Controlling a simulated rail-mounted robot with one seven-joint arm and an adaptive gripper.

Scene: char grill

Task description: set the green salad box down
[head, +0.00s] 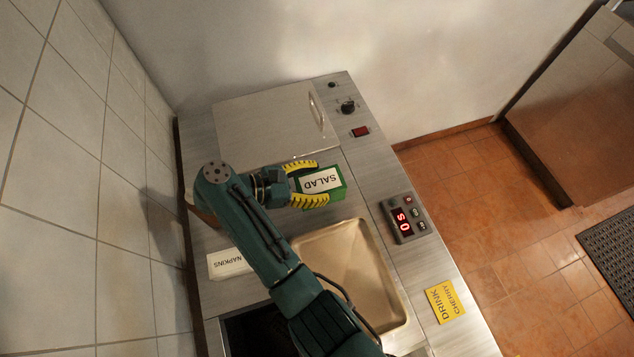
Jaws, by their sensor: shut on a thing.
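The green salad box (339,193) has a white label reading SALAD on its top face. It is in the middle of the head view, over the metal counter, just beyond the beige tray. My gripper (318,185) comes from the left, with its yellow fingers on both sides of the box. It is shut on the box. I cannot tell from this angle whether the box touches the counter or hangs a little above it.
A NAPKINS box (228,264) stands at the left. A display panel (404,219) and a yellow DRINK CHERRY card (445,301) are on the right. A closed metal lid (265,122) is behind; bare counter (366,180) lies right of the box.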

